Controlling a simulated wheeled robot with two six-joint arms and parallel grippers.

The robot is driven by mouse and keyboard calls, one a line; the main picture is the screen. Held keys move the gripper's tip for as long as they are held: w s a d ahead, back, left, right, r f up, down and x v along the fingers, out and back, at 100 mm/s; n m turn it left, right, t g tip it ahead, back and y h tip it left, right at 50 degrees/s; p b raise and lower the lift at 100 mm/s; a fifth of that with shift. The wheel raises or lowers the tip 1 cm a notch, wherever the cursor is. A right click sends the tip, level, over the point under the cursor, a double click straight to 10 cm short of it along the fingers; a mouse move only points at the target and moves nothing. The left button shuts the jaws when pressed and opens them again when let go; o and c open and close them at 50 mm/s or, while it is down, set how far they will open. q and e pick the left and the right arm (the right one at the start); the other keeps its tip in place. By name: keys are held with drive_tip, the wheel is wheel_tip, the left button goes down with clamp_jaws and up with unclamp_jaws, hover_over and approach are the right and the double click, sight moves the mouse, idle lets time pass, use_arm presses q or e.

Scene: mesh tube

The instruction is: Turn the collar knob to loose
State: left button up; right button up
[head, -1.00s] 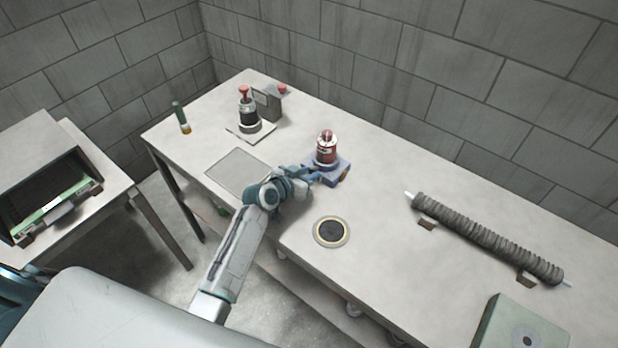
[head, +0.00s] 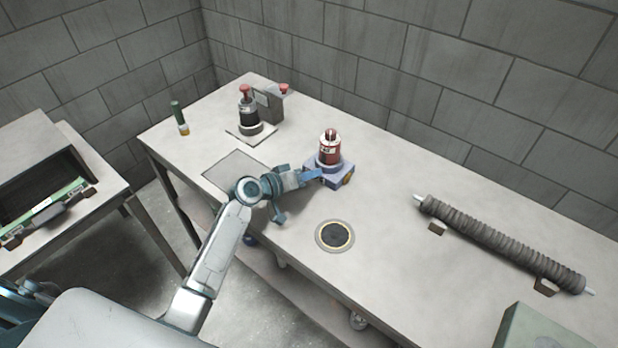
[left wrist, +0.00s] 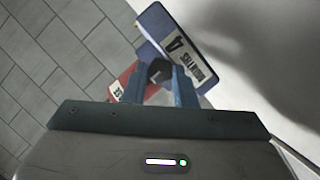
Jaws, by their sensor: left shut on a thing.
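A red cylinder (head: 329,150) with a white label stands upright in a blue block (head: 339,178) at the middle of the bench. In the left wrist view the block (left wrist: 168,27) shows a white label, and part of the red cylinder (left wrist: 122,82) shows beside the fingers. A small dark knob (left wrist: 159,70) sits between the fingertips there. My left gripper (head: 316,175) reaches the near left side of the block and is shut on the knob (left wrist: 160,86). The knob is hidden in the head view. My right gripper is out of view.
A black cylinder with a red top (head: 247,110) and a grey box (head: 269,103) stand at the back left. A green-handled item (head: 178,118) stands nearby.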

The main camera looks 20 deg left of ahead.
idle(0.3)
use_arm(q)
drive_tip(key=o, duration=1)
drive_tip(key=b+v, duration=0.1)
drive_tip(key=v, duration=0.3)
drive_tip(key=b+v, duration=0.1)
drive_tip(key=v, duration=0.4)
drive_tip(key=shift+a+f, duration=0.2)
drive_tip(key=shift+v, duration=0.85)
drive_tip(key=shift+r, duration=0.1)
